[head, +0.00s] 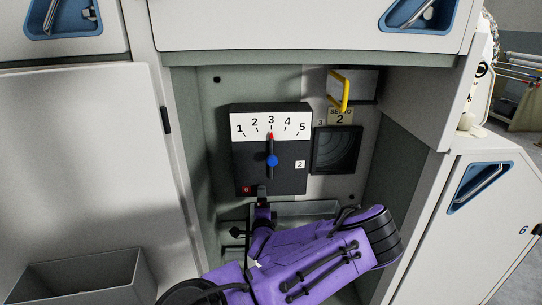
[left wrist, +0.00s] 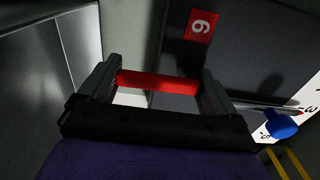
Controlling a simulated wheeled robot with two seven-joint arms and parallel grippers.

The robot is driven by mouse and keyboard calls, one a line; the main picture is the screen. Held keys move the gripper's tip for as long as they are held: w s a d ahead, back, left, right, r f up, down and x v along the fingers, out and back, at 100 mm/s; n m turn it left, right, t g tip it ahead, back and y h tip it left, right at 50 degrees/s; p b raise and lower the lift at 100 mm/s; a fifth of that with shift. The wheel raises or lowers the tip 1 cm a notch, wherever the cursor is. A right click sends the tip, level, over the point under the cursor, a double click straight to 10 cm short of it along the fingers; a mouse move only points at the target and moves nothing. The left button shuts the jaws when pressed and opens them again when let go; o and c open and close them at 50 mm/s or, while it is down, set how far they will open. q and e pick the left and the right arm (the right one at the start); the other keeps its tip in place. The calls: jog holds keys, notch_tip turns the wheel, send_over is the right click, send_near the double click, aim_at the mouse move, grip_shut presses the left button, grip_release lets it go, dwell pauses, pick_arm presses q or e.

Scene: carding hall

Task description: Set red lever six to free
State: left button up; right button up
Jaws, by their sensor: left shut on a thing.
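Red lever six (left wrist: 158,82) shows in the left wrist view as a short red bar, spanning the space between both fingers of my left gripper (left wrist: 156,85). A red tag with a 6 (left wrist: 200,25) is on the dark box just above it. In the head view the same small red tag (head: 247,190) is at the lower left of the black dial box (head: 290,180). My left gripper (head: 262,203) is just below that tag, shut on the lever, which it mostly hides there. No free marking is readable. My right gripper is not in view.
The dial box has a 1 to 5 scale (head: 240,128), its red pointer at 3, and a blue knob (head: 272,161). Recess walls stand close on both sides.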

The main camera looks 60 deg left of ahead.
pick_arm(q)
jog(key=shift+s+f, duration=0.1)
jog(key=shift+f, duration=0.2)
jog(key=o, duration=1.2)
jog(key=shift+r, duration=0.1)
jog(key=p+v, duration=0.1)
jog(key=v, duration=0.9)
jog(key=shift+s+d, duration=0.1)
jog(key=shift+d, duration=0.2)
